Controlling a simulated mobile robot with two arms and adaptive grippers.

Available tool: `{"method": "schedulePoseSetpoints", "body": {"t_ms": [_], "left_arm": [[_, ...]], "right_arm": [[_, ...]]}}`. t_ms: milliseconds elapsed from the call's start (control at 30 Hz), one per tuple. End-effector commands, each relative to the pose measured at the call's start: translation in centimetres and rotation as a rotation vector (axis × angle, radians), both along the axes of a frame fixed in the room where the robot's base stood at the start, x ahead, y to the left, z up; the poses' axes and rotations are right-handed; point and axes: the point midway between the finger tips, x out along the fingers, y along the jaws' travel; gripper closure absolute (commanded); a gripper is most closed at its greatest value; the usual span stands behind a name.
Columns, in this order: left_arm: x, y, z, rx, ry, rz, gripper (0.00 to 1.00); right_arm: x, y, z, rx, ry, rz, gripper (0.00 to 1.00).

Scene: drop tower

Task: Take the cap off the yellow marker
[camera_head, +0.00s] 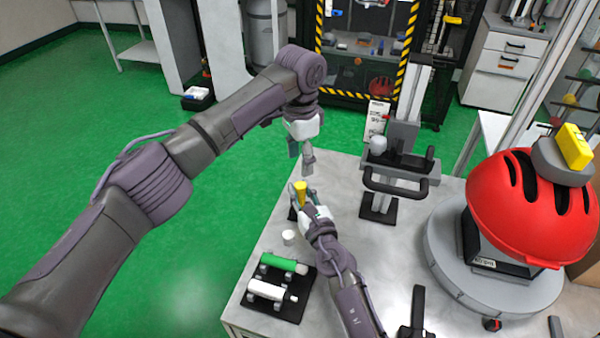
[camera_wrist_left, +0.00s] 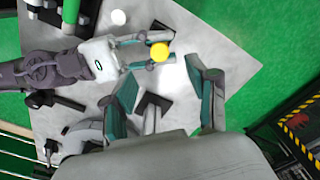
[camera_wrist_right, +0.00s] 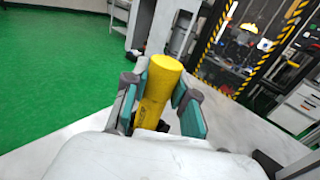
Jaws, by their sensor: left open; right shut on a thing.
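The yellow marker (camera_head: 301,190) stands about upright in my right gripper (camera_head: 299,191), near the bench's far left corner. In the right wrist view the marker (camera_wrist_right: 157,90) sits between the two fingers, its wider, cap-like yellow top rising above them. My left gripper (camera_head: 303,152) is open and empty, pointing down just above the marker. In the left wrist view the round yellow top (camera_wrist_left: 160,51) lies beyond my open left fingers (camera_wrist_left: 165,93), apart from them. My right gripper hides part of the marker's lower body.
A dark rack with a green marker (camera_head: 282,263) and a white marker (camera_head: 266,289) lies on the bench. A small white cylinder (camera_head: 288,236) stands beside it. A grey press-like stand (camera_head: 400,165) and a red helmet (camera_head: 525,205) are to the right.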

Motion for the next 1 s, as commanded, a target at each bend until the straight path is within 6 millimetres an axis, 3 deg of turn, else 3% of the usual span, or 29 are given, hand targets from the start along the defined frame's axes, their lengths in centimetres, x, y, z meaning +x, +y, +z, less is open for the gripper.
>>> {"method": "schedulePoseSetpoints", "body": {"t_ms": [200, 567, 600, 767, 1000], "left_arm": [[0.0, 0.0, 2.5, 0.001, 0.000, -0.001, 0.41], [0.0, 0.0, 3.1, 0.001, 0.000, -0.001, 0.41], [0.0, 0.0, 3.1, 0.001, 0.000, -0.001, 0.41], [0.0, 0.0, 3.1, 0.001, 0.000, -0.001, 0.41], [0.0, 0.0, 3.0, 0.001, 0.000, -0.001, 0.41]], "right_arm": [[0.0, 0.0, 0.0, 0.000, 0.000, 0.000, 1.00], [0.0, 0.0, 0.0, 0.000, 0.000, 0.000, 1.00], [0.0, 0.0, 0.0, 0.000, 0.000, 0.000, 0.72], [0.0, 0.0, 0.0, 0.000, 0.000, 0.000, 0.45], [0.0, 0.0, 0.0, 0.000, 0.000, 0.000, 0.44]]}}
